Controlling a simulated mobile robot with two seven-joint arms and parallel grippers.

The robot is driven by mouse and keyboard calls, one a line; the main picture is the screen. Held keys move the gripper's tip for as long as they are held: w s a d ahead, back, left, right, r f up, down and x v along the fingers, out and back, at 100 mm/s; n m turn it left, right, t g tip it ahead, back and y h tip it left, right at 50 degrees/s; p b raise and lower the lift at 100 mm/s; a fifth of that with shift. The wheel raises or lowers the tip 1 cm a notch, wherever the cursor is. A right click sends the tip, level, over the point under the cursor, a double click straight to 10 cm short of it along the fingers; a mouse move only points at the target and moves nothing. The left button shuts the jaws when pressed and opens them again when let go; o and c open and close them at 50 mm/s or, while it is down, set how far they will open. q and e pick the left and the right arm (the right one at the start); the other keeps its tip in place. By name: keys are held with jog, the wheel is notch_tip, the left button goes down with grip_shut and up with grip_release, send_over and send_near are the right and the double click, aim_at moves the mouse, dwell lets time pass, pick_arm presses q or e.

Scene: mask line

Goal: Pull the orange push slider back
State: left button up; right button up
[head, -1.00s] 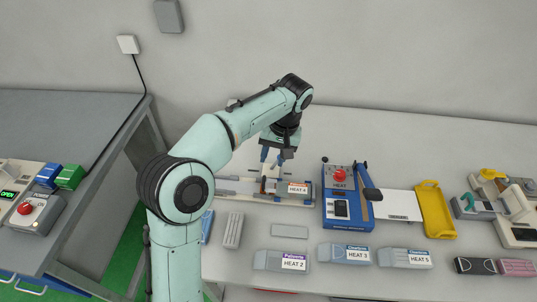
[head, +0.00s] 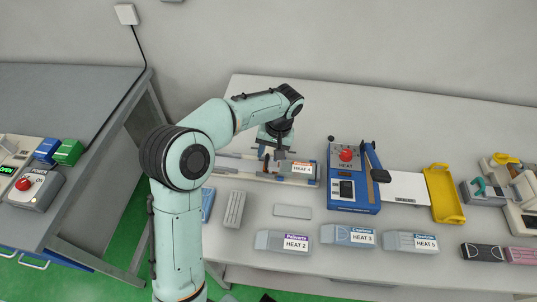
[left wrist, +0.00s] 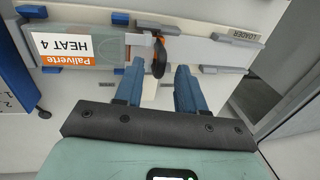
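The orange push slider (left wrist: 158,38), with a dark upright handle (left wrist: 158,62), sits at the end of the grey HEAT 4 box (left wrist: 80,47) on the loader rail. In the head view the HEAT 4 box (head: 302,169) lies on the rail, and the dark handle (head: 267,166) stands to its left. My left gripper (head: 270,154) is over the rail at the handle. In the left wrist view its two blue fingers (left wrist: 160,78) are apart, with the handle just beyond and between their tips. I see no contact. My right gripper is not in view.
The blue HEAT press (head: 352,205) stands right of the rail, with a yellow tray (head: 443,194) further right. HEAT 2 (head: 283,243), HEAT 3 (head: 348,236) and HEAT 5 (head: 411,243) boxes line the front.

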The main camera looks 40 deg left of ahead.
pick_arm(q)
jog(key=shift+a+f, duration=0.1)
jog(key=shift+f, duration=0.5)
grip_shut()
jog(key=s+a, duration=0.2)
jog(key=a, duration=0.2)
jog(key=s+a, duration=0.3)
jog(key=a, duration=0.2)
jog(key=s+a, duration=0.3)
jog(key=a, duration=0.2)
jog(key=shift+a+r, duration=0.1)
jog(key=shift+a, duration=0.05)
grip_release()
jog(key=shift+a, duration=0.1)
